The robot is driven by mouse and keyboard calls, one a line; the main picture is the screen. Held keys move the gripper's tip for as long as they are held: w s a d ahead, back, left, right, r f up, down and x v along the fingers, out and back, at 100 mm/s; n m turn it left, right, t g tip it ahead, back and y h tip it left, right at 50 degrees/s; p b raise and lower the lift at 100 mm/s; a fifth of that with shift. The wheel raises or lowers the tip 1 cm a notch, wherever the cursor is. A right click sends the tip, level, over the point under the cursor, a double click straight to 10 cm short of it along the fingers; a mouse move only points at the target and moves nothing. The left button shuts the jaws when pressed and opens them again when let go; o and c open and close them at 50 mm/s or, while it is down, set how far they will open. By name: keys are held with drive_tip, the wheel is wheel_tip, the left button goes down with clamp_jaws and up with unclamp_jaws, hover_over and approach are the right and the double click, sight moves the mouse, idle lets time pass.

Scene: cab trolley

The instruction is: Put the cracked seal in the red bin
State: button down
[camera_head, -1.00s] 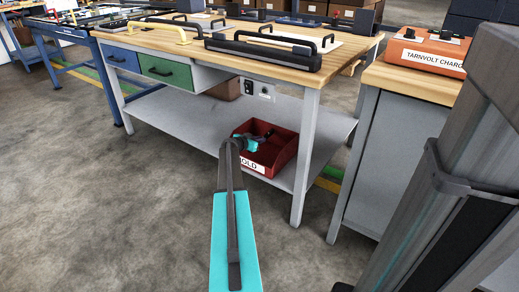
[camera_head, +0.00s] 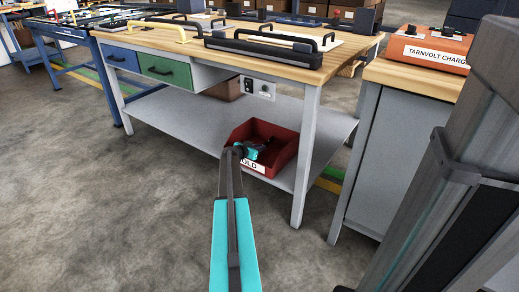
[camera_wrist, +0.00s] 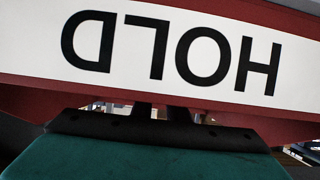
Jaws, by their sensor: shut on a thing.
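The red bin (camera_head: 286,152) stands on the grey lower shelf of the workbench, with a white label on its front. In the wrist view that label (camera_wrist: 170,45) reads HOLD upside down and fills the upper half. My gripper (camera_head: 257,143) is at the bin's open top, over its front left part, with its turquoise body in front of the red interior. In the wrist view my gripper's dark fingers (camera_wrist: 160,112) pass out of sight past the bin's rim. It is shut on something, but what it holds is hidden. I cannot make out the cracked seal in either view.
The lower shelf (camera_head: 180,120) is clear left of the bin. A bench leg (camera_head: 305,160) stands just right of it, and the wooden top (camera_head: 180,42) with black and yellow handles overhangs it. A grey cabinet (camera_head: 380,155) stands at the right, bearing an orange charger (camera_head: 430,48).

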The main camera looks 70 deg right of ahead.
drive_tip(key=shift+f+b, duration=0.55)
drive_tip(key=shift+b, duration=0.3)
drive_tip(key=c, duration=1.7)
unclamp_jaws()
drive_tip(key=shift+c, duration=0.2)
drive_tip(key=shift+r+p, duration=0.25)
drive_tip(key=shift+p, duration=0.1)
drive_tip(key=shift+r+p, duration=0.45)
drive_tip(key=shift+p, duration=0.3)
drive_tip(key=p+v, duration=0.2)
drive_tip(key=v, duration=1)
drive_tip(key=shift+p, duration=0.4)
